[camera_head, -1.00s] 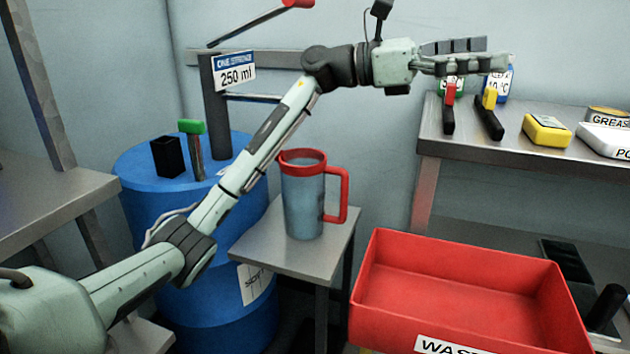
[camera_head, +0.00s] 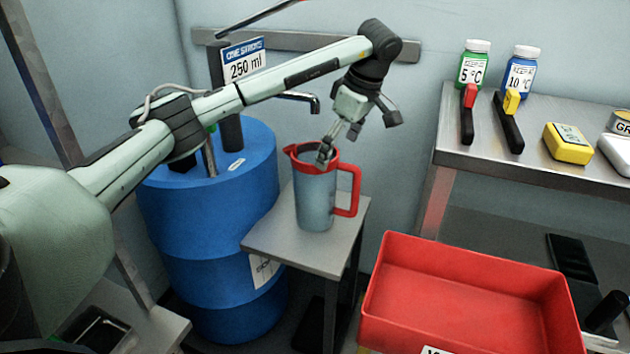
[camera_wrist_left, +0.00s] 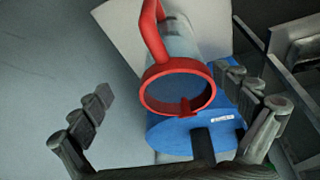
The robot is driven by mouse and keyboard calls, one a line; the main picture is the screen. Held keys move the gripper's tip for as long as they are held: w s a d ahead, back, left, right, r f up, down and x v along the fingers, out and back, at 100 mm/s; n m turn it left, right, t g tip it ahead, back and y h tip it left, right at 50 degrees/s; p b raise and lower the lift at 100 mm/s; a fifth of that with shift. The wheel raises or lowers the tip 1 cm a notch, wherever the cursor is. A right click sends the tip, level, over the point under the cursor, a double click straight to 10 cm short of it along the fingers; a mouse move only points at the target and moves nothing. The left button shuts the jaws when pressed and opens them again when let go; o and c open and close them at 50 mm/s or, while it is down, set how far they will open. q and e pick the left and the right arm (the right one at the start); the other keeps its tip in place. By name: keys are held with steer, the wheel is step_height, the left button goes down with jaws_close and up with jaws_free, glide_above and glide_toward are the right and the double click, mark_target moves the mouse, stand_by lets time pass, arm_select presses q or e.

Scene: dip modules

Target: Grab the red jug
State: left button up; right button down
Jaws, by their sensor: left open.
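The jug (camera_head: 316,201) has a clear grey-blue body with a red rim and red handle (camera_head: 352,190). It stands upright on a small grey stand, handle to the right. My left gripper (camera_head: 326,152) points down at the jug's rim in the head view and overlaps its opening. In the left wrist view, the jug's red rim (camera_wrist_left: 178,112) lies between the two spread fingers, with the handle (camera_wrist_left: 153,30) running up and away. The left gripper is open and holds nothing. Whether a finger touches the rim cannot be told. My right gripper is not in view.
The small grey stand (camera_head: 262,245) is beside a blue drum (camera_head: 180,232) with a post and "250 ml" sign (camera_head: 243,62). A red bin (camera_head: 450,322) stands in front right. A shelf (camera_head: 540,150) on the right holds bottles and tools.

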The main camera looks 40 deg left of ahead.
mark_target(317, 184)
arm_select(q)
steer(key=shift+s+a+f+g+y, duration=0.4)
steer(key=shift+s+a+f+y, duration=0.1)
steer(key=shift+s+a+f, duration=0.45)
steer(key=x, duration=0.5)
steer(key=d+x, duration=0.1)
steer(key=x, duration=0.1)
steer(key=shift+w+a+f+p, duration=0.2)
steer(key=shift+f+p, duration=0.15)
steer(key=shift+f, duration=0.15)
steer(key=shift+s, duration=0.1)
steer(key=c, duration=1.3)
steer(key=shift+c, duration=0.2)
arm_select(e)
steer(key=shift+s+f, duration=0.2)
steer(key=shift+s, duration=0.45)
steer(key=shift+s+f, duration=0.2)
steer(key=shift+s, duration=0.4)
